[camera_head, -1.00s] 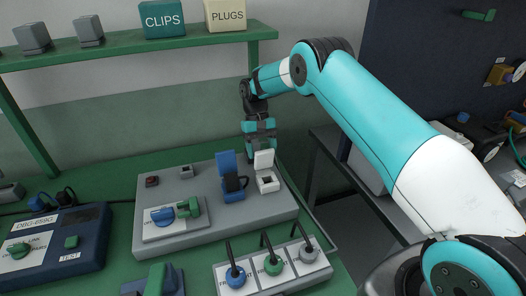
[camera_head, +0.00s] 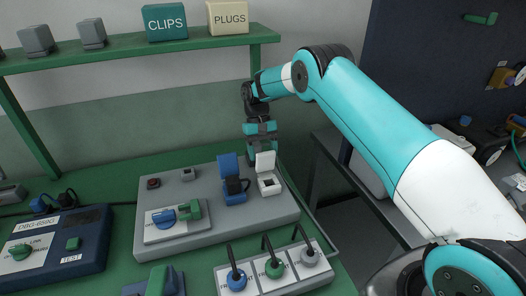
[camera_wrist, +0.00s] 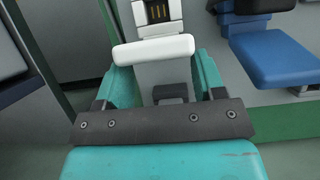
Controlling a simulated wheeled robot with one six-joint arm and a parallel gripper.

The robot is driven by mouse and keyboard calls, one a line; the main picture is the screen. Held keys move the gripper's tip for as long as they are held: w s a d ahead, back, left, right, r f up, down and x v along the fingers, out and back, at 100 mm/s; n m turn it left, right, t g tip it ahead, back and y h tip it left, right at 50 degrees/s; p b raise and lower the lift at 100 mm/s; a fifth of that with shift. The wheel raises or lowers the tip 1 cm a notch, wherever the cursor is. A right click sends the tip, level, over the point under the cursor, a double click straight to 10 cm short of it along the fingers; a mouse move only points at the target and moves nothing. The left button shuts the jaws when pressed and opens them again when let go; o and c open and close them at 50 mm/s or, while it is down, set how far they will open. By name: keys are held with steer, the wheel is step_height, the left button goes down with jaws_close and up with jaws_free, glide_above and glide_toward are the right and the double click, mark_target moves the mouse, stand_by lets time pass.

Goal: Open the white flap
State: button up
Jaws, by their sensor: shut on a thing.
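The white flap (camera_head: 265,160) stands up, raised at the back of the small white box (camera_head: 269,186) on the grey panel. My gripper (camera_head: 262,148) points down from above, right at the flap's upper part. In the wrist view the flap (camera_wrist: 153,50) crosses between the fingertips of my gripper (camera_wrist: 160,72), which is shut on it. The open front of the white box with a dark slotted insert (camera_wrist: 158,11) shows beyond the flap. Part of the flap is hidden by the fingers in the head view.
A blue box (camera_head: 235,190) with its blue lid (camera_head: 228,164) raised stands just left of the white box. Switches (camera_head: 175,214) and a row of cable plugs (camera_head: 273,267) lie nearer. A green shelf (camera_head: 130,50) is at the back left.

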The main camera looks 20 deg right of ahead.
steer(key=shift+s+f, duration=0.1)
steer(key=shift+f, duration=0.3)
steer(key=o, duration=1.1)
steer(key=shift+d, duration=0.1)
steer(key=shift+o, duration=0.9)
steer(key=shift+r, duration=0.1)
steer(key=shift+r, duration=0.15)
